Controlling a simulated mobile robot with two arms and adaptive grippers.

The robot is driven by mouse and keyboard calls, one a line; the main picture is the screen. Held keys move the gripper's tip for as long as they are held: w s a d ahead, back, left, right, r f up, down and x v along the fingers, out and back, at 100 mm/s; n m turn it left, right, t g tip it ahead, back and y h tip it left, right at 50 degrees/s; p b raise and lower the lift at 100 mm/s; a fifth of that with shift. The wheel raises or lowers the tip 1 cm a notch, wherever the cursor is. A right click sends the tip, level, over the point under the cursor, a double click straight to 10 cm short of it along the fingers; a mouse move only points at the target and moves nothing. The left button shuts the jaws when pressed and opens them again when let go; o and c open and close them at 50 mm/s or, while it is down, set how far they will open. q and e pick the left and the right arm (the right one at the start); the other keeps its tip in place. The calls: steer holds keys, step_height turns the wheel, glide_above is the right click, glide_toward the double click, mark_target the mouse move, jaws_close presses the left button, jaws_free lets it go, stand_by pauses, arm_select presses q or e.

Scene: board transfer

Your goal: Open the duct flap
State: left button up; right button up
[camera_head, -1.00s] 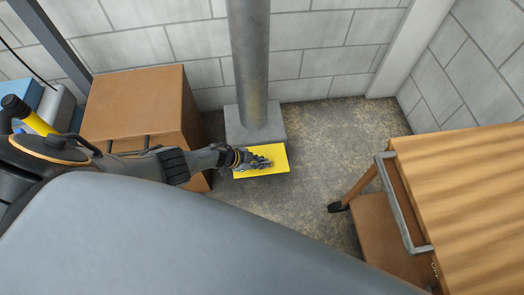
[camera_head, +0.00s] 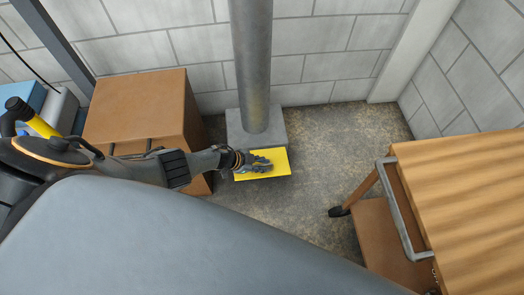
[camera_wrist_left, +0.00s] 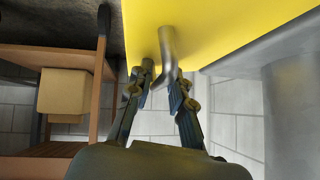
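The duct flap (camera_head: 282,169) is a yellow panel at the foot of the grey duct (camera_head: 253,70). It fills the top of the left wrist view (camera_wrist_left: 225,25). A grey bent handle (camera_wrist_left: 167,45) stands out from the flap. My left gripper (camera_head: 261,163) is over the flap in the head view, covering part of it. In the left wrist view, its two fingers (camera_wrist_left: 160,82) are apart, with the handle's end between or just beyond their tips. I cannot tell whether they touch it. My right gripper is not in view.
A brown cabinet (camera_head: 135,105) stands left of the duct, close to my left arm. A wooden cart (camera_head: 470,190) with a grey rail is at the right. Bare floor (camera_head: 330,140) lies between duct and cart. A block wall (camera_head: 330,60) is behind.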

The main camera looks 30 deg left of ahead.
arm_select(q)
steer(key=shift+s+a+r, duration=0.25)
steer(key=shift+a+r, duration=0.15)
steer(key=shift+a, duration=0.1)
steer(key=shift+s+a+r, duration=0.3)
steer(key=shift+s+r, duration=0.35)
steer(key=shift+r, duration=0.05)
steer(key=v, duration=0.8)
steer(key=shift+a+r, duration=0.2)
steer(key=shift+r, duration=0.1)
steer(key=shift+s, duration=0.1)
